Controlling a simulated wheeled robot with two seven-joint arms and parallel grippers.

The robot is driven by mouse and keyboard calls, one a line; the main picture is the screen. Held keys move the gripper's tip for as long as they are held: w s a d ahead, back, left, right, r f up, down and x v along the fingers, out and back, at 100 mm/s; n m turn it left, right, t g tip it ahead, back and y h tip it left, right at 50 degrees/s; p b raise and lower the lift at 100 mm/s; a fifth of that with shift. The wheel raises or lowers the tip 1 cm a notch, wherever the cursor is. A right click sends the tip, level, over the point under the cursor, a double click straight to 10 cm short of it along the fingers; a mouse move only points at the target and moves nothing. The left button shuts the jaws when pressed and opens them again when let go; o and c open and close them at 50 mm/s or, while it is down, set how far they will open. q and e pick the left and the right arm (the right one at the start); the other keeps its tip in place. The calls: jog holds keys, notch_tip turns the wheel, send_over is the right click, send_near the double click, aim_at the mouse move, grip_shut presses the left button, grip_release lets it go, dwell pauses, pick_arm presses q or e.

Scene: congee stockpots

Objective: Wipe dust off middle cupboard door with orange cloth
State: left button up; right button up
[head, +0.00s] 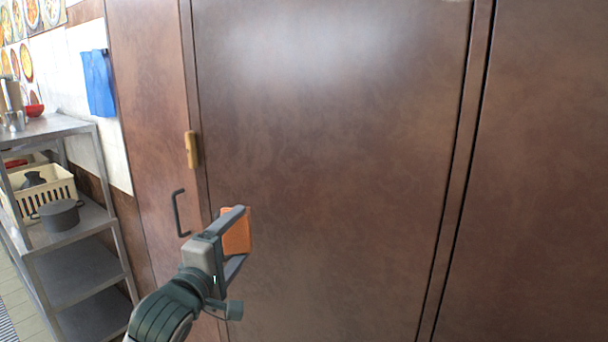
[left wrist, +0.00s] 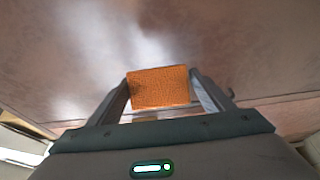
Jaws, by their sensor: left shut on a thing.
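The orange cloth (head: 237,232) is held between the fingers of my left gripper (head: 240,236), in the lower middle of the head view. In the left wrist view the cloth (left wrist: 159,87) shows as a flat orange rectangle between the two fingers (left wrist: 168,98). The middle cupboard door (head: 330,130) is a wide brown panel with a cloudy, mottled surface and a pale bright patch near its top. The gripper is in front of the door's lower left part. I cannot tell whether the cloth touches it. My right gripper is not in view.
A narrow brown door (head: 150,110) with a dark handle (head: 179,213) is on the left, and another brown panel (head: 540,200) is on the right. A metal shelf (head: 80,275) with a grey pot (head: 60,215) and cream crate (head: 45,190) stands at far left. A blue cloth (head: 99,83) hangs on the wall.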

pick_arm(q)
jog(key=s+a+f+n+y, duration=0.1)
jog(key=s+a+f+y, duration=0.1)
jog(key=s+f, duration=0.4)
jog(key=s+a+f+n+y, duration=0.2)
jog(key=s+a+f+y, duration=0.1)
jog(key=s+f, duration=0.4)
notch_tip(320, 180, down, 2)
jog(key=shift+s+a+f+t, duration=0.15)
jog(key=shift+s+a+t, duration=0.15)
jog(key=shift+a, duration=0.55)
jog(key=shift+w, duration=0.1)
